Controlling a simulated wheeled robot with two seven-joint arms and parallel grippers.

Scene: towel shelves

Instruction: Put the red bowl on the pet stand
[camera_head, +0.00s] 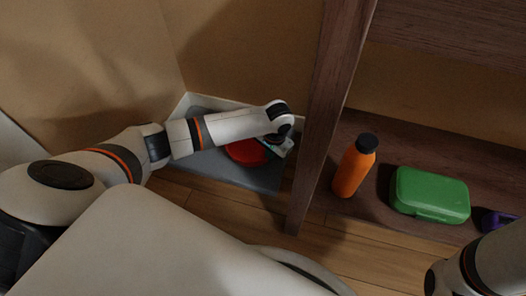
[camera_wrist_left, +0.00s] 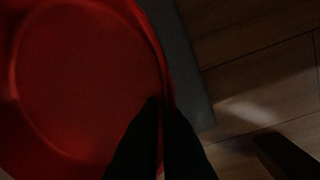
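The red bowl (camera_head: 246,152) is in the back corner, over a flat dark grey surface (camera_head: 265,180) that looks like the pet stand. My left arm reaches across it from the left and hides part of the bowl. The left wrist view shows the bowl (camera_wrist_left: 85,75) large at the left. My left gripper (camera_wrist_left: 168,105) has its two dark fingers close together at the bowl's right rim, one inside and one outside, and appears shut on the rim. I cannot tell whether the bowl touches the grey surface. My right gripper is not in view.
A dark wooden shelf post (camera_head: 325,110) stands just right of the left wrist. On the low shelf are an orange bottle (camera_head: 354,172), a green box (camera_head: 430,194) and a purple item (camera_head: 497,221). Walls close the corner behind; wooden floor (camera_head: 350,250) lies in front.

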